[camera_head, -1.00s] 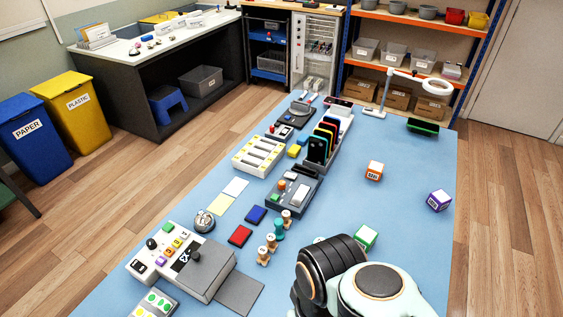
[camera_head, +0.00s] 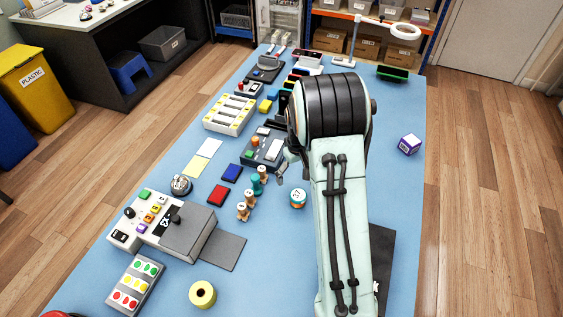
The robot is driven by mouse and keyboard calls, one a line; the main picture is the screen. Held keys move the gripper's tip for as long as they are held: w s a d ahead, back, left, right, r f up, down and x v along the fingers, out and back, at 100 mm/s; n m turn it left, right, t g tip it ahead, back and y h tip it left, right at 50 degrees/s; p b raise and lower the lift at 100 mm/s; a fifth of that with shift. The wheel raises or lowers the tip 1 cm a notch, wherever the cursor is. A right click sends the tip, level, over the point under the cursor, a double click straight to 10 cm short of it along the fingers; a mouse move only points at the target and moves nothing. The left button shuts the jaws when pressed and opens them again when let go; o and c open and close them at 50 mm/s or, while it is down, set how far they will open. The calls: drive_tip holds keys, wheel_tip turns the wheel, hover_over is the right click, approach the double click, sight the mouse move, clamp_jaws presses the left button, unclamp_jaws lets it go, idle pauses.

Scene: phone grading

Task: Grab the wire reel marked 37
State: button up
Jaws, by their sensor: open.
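A row of small wire reels stands on the blue table left of my arm in the head view: wooden-coloured ones at the front (camera_head: 242,212) and just behind it (camera_head: 249,197), a teal one (camera_head: 256,185), and another wooden-coloured one at the back (camera_head: 263,172). Their markings are too small to read, so I cannot tell which bears 37. My gripper (camera_head: 281,172) shows only in part, close to the right of the back reels, with nothing visible in its jaws. The rest of it is hidden by my arm.
Red (camera_head: 217,195) and blue (camera_head: 232,173) pads lie left. A yellow roll (camera_head: 203,294) is at the front. A grey device (camera_head: 267,148) stands behind the reels.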

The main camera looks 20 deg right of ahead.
sight(299, 195)
drive_tip(key=shift+g, duration=0.3)
drive_tip(key=f, duration=0.3)
drive_tip(key=s+f, duration=0.1)
drive_tip(key=f, duration=0.5)
drive_tip(key=shift+s+d, duration=0.2)
drive_tip(key=shift+d, duration=0.2)
drive_tip(key=c, duration=1.2)
